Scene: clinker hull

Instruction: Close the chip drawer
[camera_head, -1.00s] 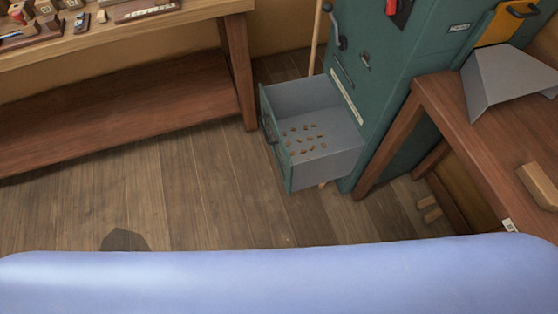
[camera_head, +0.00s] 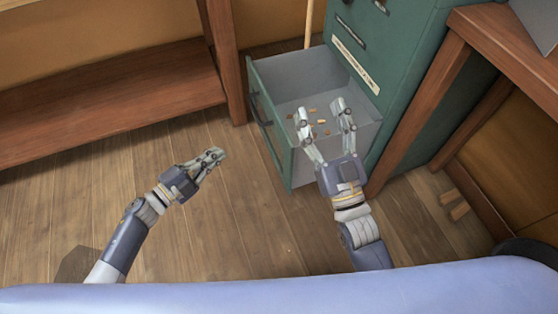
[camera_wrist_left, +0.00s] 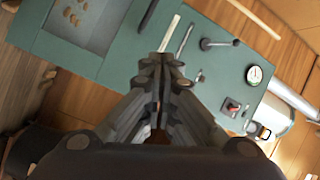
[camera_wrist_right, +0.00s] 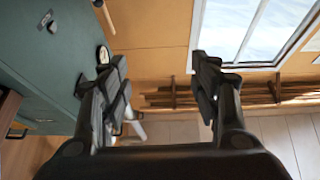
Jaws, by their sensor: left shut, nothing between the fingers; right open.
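The chip drawer (camera_head: 285,157) is pulled out of the green cabinet (camera_head: 408,50), with wood chips (camera_head: 322,122) on its grey floor. Its dark handle (camera_head: 261,108) is on the front, facing left. The drawer also shows in the left wrist view (camera_wrist_left: 75,45). My left gripper (camera_head: 217,156) is shut and empty, left of the drawer front and apart from it. My right gripper (camera_head: 320,110) is open and empty; in the head view it overlaps the drawer's near side and inside. I cannot tell its height over the drawer. The right wrist view shows its fingers (camera_wrist_right: 160,75) spread.
A wooden workbench with a low shelf (camera_head: 100,100) stands at the left. A wooden table (camera_head: 470,50) stands right of the cabinet, its leg close to the drawer. A pale pole (camera_head: 308,25) stands behind the drawer. The floor (camera_head: 100,190) left of the drawer is clear.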

